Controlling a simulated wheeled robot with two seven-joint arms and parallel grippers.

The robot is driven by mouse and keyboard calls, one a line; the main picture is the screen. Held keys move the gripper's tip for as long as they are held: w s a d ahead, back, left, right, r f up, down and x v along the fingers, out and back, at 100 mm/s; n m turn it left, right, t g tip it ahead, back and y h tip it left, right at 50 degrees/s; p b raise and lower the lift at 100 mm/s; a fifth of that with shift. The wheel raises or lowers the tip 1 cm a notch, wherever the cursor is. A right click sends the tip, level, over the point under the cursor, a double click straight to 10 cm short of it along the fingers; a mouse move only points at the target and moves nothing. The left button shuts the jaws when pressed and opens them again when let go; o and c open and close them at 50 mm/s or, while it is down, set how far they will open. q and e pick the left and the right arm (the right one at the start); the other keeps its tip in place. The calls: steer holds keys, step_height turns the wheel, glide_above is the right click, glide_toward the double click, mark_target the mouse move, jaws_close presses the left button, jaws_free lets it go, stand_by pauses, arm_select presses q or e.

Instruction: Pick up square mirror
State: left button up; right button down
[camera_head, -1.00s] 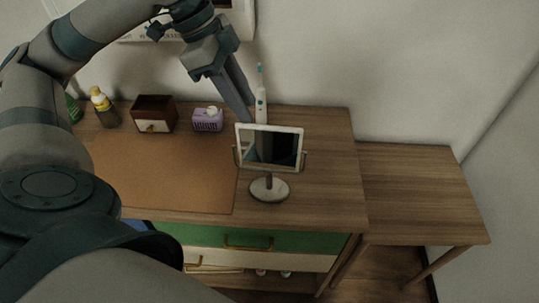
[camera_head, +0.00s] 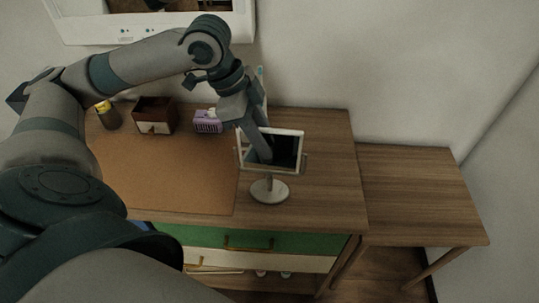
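The square mirror (camera_head: 287,148) stands upright on the wooden cabinet top, with a pale frame, a thin stem and a round base (camera_head: 269,190). My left gripper (camera_head: 262,152) comes down from above, and its fingers overlap the upper left part of the mirror. They hide part of its frame and glass. I cannot tell whether the fingers touch the mirror, or whether they are open or shut. My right gripper is not in view.
A purple basket (camera_head: 207,122), a small brown drawer box (camera_head: 154,116) and a yellow-capped bottle (camera_head: 107,115) stand along the back. A toothbrush behind my gripper is mostly hidden. A brown mat (camera_head: 170,175) lies to the left. The lower side table (camera_head: 415,190) is clear.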

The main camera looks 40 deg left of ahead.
mark_target(275, 171)
arm_select(q)
steer(key=x, duration=0.2)
steer(key=p+x, duration=0.1)
steer(key=x, duration=0.1)
steer(key=shift+w+d, duration=0.2)
steer(key=shift+d, duration=0.25)
steer(key=shift+f, duration=0.4)
steer(key=shift+f+p, duration=0.1)
steer(key=shift+p, duration=0.35)
jaws_close()
stand_by(1.2)
